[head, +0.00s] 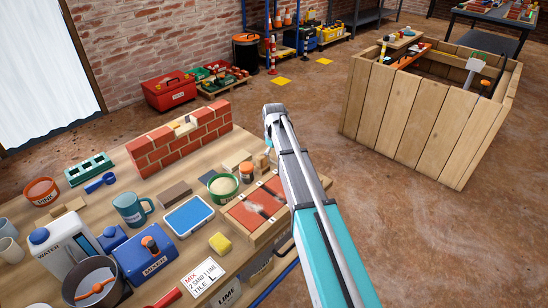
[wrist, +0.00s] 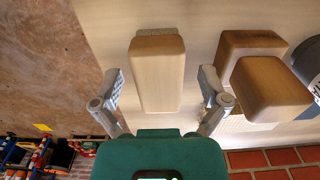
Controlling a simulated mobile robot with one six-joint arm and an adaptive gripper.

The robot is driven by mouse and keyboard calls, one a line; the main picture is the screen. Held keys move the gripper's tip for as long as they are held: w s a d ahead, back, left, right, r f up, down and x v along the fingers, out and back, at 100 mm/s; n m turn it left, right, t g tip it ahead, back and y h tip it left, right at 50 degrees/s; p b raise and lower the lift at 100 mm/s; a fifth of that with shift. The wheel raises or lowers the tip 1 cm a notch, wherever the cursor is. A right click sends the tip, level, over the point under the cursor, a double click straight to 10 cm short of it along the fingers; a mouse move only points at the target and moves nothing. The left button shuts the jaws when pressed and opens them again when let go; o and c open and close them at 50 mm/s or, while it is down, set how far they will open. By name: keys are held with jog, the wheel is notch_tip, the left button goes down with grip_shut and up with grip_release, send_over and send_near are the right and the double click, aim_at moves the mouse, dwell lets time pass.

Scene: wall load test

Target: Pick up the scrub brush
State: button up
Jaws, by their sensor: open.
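A long, pale wooden block with rounded edges, seemingly the back of the scrub brush (wrist: 157,75), lies on the light wooden tabletop in the wrist view. My gripper (wrist: 160,97) is open, with one finger on each side of the block's near part and a gap on both sides. Neither finger appears to touch it. In the head view my arm hides most of the gripper and this spot on the table.
Two wooden blocks (wrist: 268,88) sit close beside the right finger in the wrist view. In the head view, a low brick wall (head: 180,137), a green-rimmed bowl (head: 223,186) and a brick-topped wooden box (head: 258,208) stand nearby. Open floor (head: 400,220) lies right of the table.

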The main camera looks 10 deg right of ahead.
aim_at(274, 153)
jog(key=shift+c, duration=0.2)
grip_shut()
jog(key=shift+r, duration=0.1)
notch_tip(274, 153, up, 3)
jog(key=p, duration=0.3)
jog(key=shift+r, duration=0.1)
jog(key=s+r+p, duration=0.9)
jog(key=s+p, duration=0.1)
jog(key=s, duration=0.4)
jog(key=shift+d+r, duration=0.15)
jog(key=shift+r, duration=0.15)
